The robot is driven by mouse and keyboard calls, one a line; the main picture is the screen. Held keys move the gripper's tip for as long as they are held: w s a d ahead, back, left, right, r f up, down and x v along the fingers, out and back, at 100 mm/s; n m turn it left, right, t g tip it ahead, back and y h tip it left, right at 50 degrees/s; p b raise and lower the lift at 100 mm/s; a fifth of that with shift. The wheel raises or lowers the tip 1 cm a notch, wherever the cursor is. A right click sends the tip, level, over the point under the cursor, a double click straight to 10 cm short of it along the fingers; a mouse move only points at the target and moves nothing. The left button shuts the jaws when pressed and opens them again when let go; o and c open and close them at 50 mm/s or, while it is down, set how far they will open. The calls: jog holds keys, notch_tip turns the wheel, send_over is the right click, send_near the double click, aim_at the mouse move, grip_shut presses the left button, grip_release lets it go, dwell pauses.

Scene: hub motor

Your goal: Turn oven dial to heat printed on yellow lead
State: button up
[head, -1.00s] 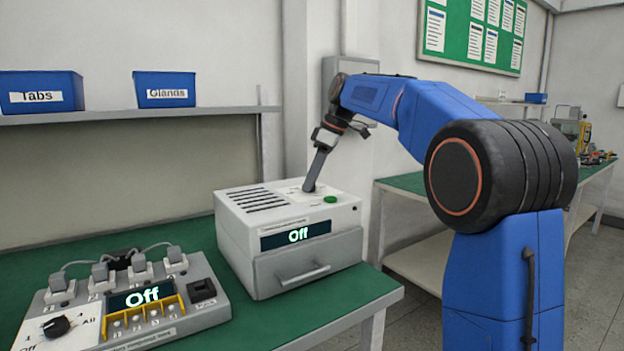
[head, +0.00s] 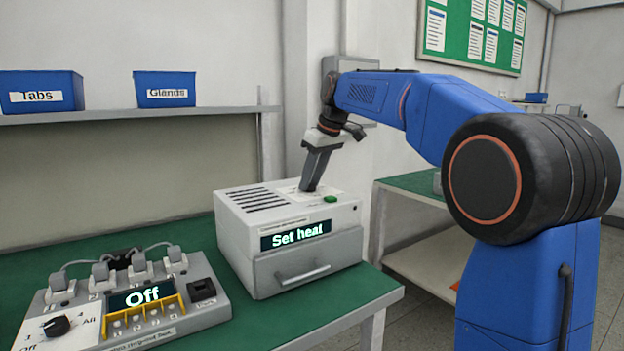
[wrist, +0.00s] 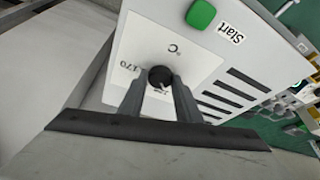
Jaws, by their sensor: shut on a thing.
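The oven (head: 240,230) is a white and grey box on the green bench, with a drawer front below its display. My gripper (wrist: 160,90) is shut on the dial, a finger on either side; in the head view my gripper (head: 308,188) reaches down onto the oven top. The dial's exact setting is too small to read. I cannot make out a yellow lead.
A green Start button (wrist: 201,14) is beside the scale plate. A grey test unit (head: 215,305) with a black knob, several plugs and a display reading "Off" stands left of the oven. Blue bins (head: 164,90) sit on the shelf (head: 120,116). Bare bench shows behind the test unit.

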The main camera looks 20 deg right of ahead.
jog(key=m, duration=0.2)
jog(key=m+h, duration=0.1)
jog(key=m, duration=0.1)
jog(key=m+t+h, duration=0.1)
jog(key=m, duration=0.1)
jog(key=shift+a, duration=0.3)
jog(key=m+h, duration=0.1)
jog(key=m, duration=0.3)
jog(key=shift+a+h, duration=0.15)
jog(key=shift+h, duration=0.25)
jog(key=m+h, duration=0.1)
jog(key=m, duration=0.2)
jog(key=shift+a+m+g, duration=0.1)
jog(key=shift+m+g, duration=0.3)
jog(key=m, duration=0.1)
jog(key=m+g+h, duration=0.1)
jog(key=m, duration=0.3)
jog(key=shift+w+a+h, duration=0.15)
jog(key=shift+w+h, duration=0.1)
jog(key=shift+h, duration=0.15)
jog(key=m+g, duration=0.2)
jog(key=m, duration=0.3)
jog(key=shift+w, duration=0.15)
jog(key=shift+m+g, duration=0.3)
jog(key=shift+m, duration=0.2)
jog(key=o, duration=1.1)
jog(key=shift+c, duration=0.2)
